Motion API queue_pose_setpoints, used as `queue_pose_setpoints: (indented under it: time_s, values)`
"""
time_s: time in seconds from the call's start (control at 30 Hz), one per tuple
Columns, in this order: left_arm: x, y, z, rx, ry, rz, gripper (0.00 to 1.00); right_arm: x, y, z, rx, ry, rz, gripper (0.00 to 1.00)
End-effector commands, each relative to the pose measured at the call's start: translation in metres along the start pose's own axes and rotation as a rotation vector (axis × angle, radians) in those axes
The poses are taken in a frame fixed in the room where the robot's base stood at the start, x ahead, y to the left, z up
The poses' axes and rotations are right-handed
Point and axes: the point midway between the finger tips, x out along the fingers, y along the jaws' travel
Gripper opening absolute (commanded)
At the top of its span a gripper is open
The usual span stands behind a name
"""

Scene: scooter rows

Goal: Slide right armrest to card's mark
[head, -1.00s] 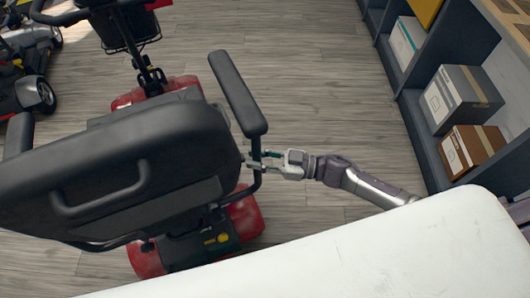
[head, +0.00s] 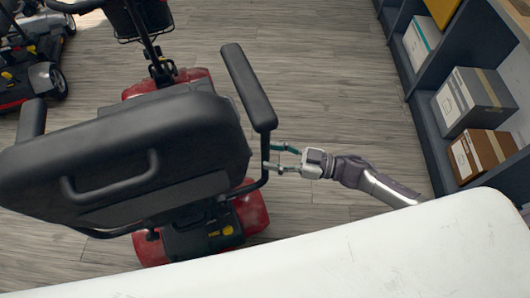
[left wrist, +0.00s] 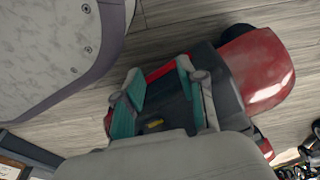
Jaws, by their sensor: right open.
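The scooter's right armrest (head: 248,85) is a long black pad right of the black seat back (head: 125,155). Its thin dark post (head: 265,178) runs down from the pad's near end. My right gripper (head: 270,158) is open, with its fingertips at this post below the pad; the lower tip seems to overlap it, and I cannot tell whether they touch. My left gripper (left wrist: 163,95) shows only in the left wrist view, open and empty, with teal finger pads, over the scooter's dark and red base (left wrist: 258,75). No card or mark can be made out.
Dark shelves (head: 425,130) with a grey box (head: 474,98) and a brown box (head: 482,155) stand at the right. Another scooter (head: 35,75) is at the upper left. Bare wood floor (head: 330,70) lies between the armrest and the shelves.

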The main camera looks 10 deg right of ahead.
Motion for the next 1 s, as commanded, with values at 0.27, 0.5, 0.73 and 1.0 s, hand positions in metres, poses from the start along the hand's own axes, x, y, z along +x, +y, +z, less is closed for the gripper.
queue_pose_setpoints:
  time_s: [0.27, 0.5, 0.73, 1.0]
  values:
    - [0.0, 0.0, 0.0, 0.0, 0.0, 0.0, 0.4, -0.061, -0.001, 0.001, 0.0, -0.004, -0.001, 0.51]
    - [0.0, 0.0, 0.0, 0.001, 0.001, 0.0, 0.4, -0.088, 0.0, 0.0, -0.001, 0.001, -0.001, 0.51]
    - [0.0, 0.0, 0.0, 0.001, 0.001, 0.0, 0.4, -0.091, 0.0, 0.0, -0.002, 0.001, -0.001, 0.51]
    - [0.0, 0.0, 0.0, 0.001, 0.001, 0.0, 0.4, -0.091, 0.0, 0.0, -0.002, 0.001, -0.002, 0.51]
